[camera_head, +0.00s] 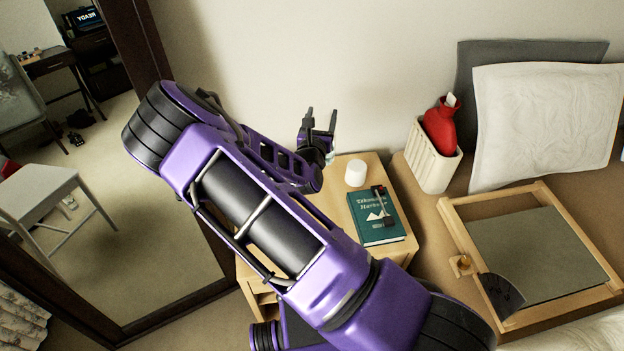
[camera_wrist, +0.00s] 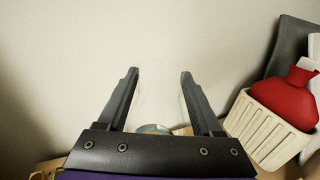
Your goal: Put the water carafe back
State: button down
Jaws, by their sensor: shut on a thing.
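My gripper (camera_head: 320,120) is raised above the back of the wooden nightstand (camera_head: 343,163), close to the wall. In the wrist view its two fingers (camera_wrist: 159,74) stand apart on either side of a clear, hardly visible thing, which I take to be the water carafe. A pale teal rounded part of the carafe (camera_wrist: 153,128) shows low between the fingers. In the head view the carafe is mostly hidden by the gripper, and I cannot tell whether it touches the nightstand.
A white cup-like cylinder (camera_head: 355,173) and a green book (camera_head: 379,219) with a small dark item on it occupy the nightstand top. A cream basket (camera_head: 433,160) with a red bottle (camera_head: 440,128) stands to the right. A wooden-framed tray (camera_head: 455,227) lies beyond. A mirror (camera_head: 150,225) is left.

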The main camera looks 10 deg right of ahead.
jog(key=w+a+f+m+h+b, duration=0.1)
jog(key=w+f, duration=0.1)
jog(key=f, duration=0.5)
jog(key=w+f+m+g+h+b, duration=0.1)
jog(key=w+f+h, duration=0.1)
jog(key=f, duration=0.5)
jog(key=shift+w+a+f+g, duration=0.2)
jog(key=shift+w+a+g, duration=0.1)
jog(key=shift+w+a, duration=0.1)
jog(key=shift+f+b, duration=0.2)
jog(key=shift+b, duration=0.15)
jog(key=shift+c, duration=0.2)
grip_release()
jog(key=shift+s+f, duration=0.1)
jog(key=p+v, duration=0.1)
jog(key=v, duration=1.1)
